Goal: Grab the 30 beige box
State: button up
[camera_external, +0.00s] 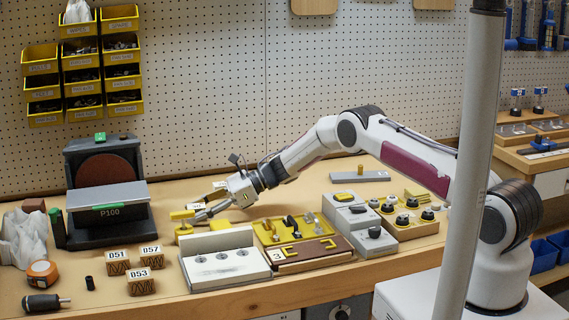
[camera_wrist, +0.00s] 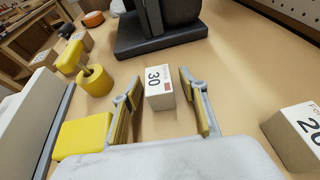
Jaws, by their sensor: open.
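The beige box marked 30 (camera_wrist: 158,90) stands on the bench in the wrist view, with the number on its face. My gripper (camera_wrist: 163,90) is open, with one finger on each side of the box. In the external view my gripper (camera_external: 196,202) is low over the bench, left of the middle. The box is small there and largely hidden by my fingers.
A yellow knob (camera_wrist: 95,82) stands close to the left finger. A box marked 20 (camera_wrist: 296,135) lies to the right. The dark sander (camera_external: 108,190) stands behind. Wooden boxes marked 051 (camera_external: 117,262), 057 (camera_external: 151,256) and 053 (camera_external: 140,281) sit at the front left.

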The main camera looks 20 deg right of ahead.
aim_at(196, 206)
grip_shut()
jog(key=shift+r, duration=0.2)
jog(key=shift+r, duration=4.85)
